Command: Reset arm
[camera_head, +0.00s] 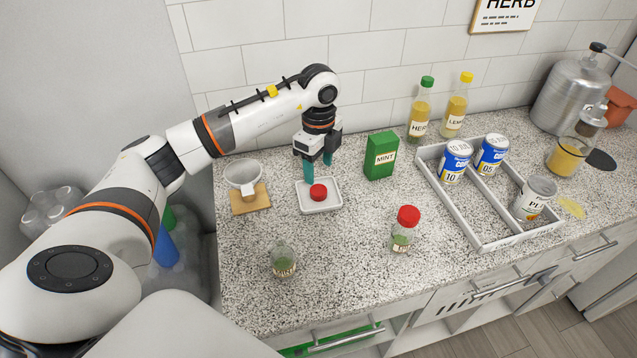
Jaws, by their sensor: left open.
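My left gripper (318,170) hangs from the arm that comes in from the left. Its two teal fingers are apart and point down over the small white tray (323,209). A red cap (318,191) lies in the tray, just below and between the fingertips. Whether a finger touches the cap or the tray I cannot tell. Nothing shows held between the fingers. My right gripper is not in view.
A green MINT box (381,156) stands right of the tray. A mortar (242,174) is at left, an open jar (283,260) and a red-capped jar (404,230) in front. A divided rack (471,232) holds cans. Two bottles (420,110) stand near the wall.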

